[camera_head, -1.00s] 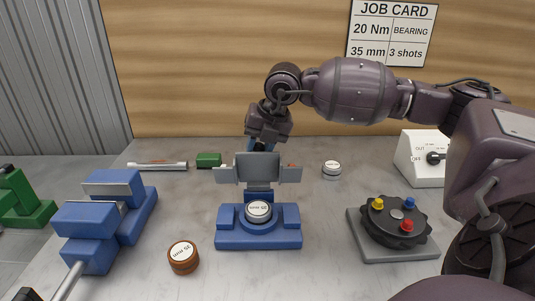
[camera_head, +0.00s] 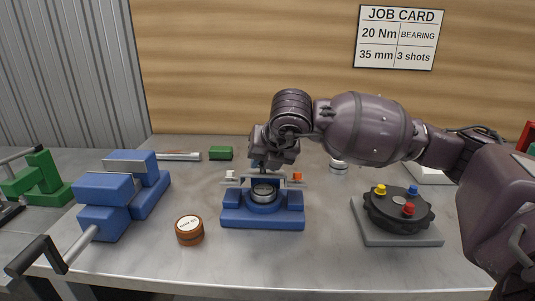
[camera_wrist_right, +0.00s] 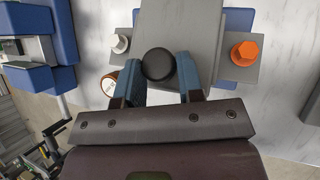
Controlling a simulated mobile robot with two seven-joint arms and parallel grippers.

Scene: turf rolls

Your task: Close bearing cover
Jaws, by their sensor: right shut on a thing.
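The grey bearing cover (camera_head: 281,183) is tipped forward above the blue bearing block (camera_head: 262,222). It shows nearly edge-on in the head view, with a white bolt (camera_head: 230,175) and an orange bolt (camera_head: 297,176) on its side ears. The round bearing (camera_head: 264,195) is still visible below the cover, in shadow. My right gripper (camera_head: 262,168) is at the cover from behind and above. In the right wrist view its blue fingers (camera_wrist_right: 163,80) are shut on the cover's black knob (camera_wrist_right: 158,62). The cover plate (camera_wrist_right: 180,20) extends beyond the knob. My left gripper is not in view.
A brown-sided round can (camera_head: 189,231) stands left of the block, and a blue clamp-like fixture (camera_head: 103,188) farther left. A dark turntable with coloured knobs (camera_head: 398,211) is at right. A white round can (camera_head: 338,166) and a green block (camera_head: 221,153) stand behind.

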